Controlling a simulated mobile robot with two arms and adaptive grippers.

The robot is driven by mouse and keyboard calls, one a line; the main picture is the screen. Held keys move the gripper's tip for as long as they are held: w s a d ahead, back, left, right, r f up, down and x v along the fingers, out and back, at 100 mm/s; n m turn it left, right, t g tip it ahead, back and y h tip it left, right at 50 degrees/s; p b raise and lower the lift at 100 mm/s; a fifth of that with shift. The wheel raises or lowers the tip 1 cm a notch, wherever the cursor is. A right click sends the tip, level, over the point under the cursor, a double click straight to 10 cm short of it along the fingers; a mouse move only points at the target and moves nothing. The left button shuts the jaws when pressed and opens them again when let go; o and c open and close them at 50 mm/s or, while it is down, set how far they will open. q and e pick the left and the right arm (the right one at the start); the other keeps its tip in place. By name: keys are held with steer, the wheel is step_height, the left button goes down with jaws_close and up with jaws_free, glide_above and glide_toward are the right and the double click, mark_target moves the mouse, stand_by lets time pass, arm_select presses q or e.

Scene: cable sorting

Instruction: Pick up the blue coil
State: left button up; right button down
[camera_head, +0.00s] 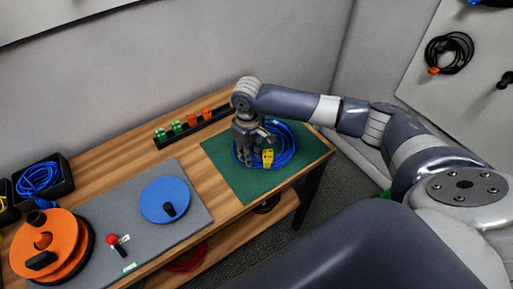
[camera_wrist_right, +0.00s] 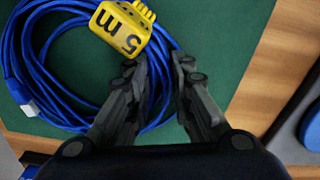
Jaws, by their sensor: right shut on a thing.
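The blue coil (camera_head: 284,150) lies on a green mat (camera_head: 232,178) at the right end of the wooden table. It carries a yellow tag (camera_head: 267,158) that reads "5 m" in the right wrist view (camera_wrist_right: 122,27). My right gripper (camera_head: 249,150) is down at the left part of the coil. In the right wrist view its fingers (camera_wrist_right: 158,62) are shut on the blue strands (camera_wrist_right: 157,100) beside the tag. A pale connector end (camera_wrist_right: 30,108) of the cable shows there. My left gripper is not in view.
A grey board (camera_head: 190,222) holds a blue disc (camera_head: 165,199), an orange reel (camera_head: 48,243) and a red-knobbed lever (camera_head: 113,239). A black rack (camera_head: 194,127) with green and orange clips stands behind. A black bin (camera_head: 62,172) with blue cable sits far left. A black coil (camera_head: 449,52) hangs on the right wall panel.

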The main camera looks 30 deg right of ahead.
steer(key=shift+r, duration=0.15)
steer(key=shift+r, duration=1.55)
steer(key=s+a+r+b, duration=0.1)
steer(key=s+a, duration=0.2)
steer(key=s, duration=1.2)
steer(key=shift+s+a+r, duration=0.2)
steer(key=shift+s+r, duration=0.1)
